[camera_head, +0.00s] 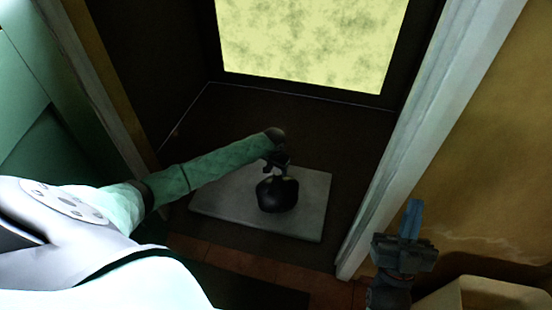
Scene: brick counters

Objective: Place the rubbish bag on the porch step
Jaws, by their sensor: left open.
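The black rubbish bag (277,196) sits upright on the grey slab that looks like the porch step (222,207), right of the slab's middle. My left gripper (277,163) is just above the bag, at its knotted top. It is open, and its dark fingers are hard to separate from the top of the bag. I cannot tell if they touch it.
A white door post (420,130) stands on the right and another frame post (105,90) on the left. A bright yellowish pane (310,40) is at the back. A pale box-like container (485,295) is at the bottom right. The slab's left part is bare.

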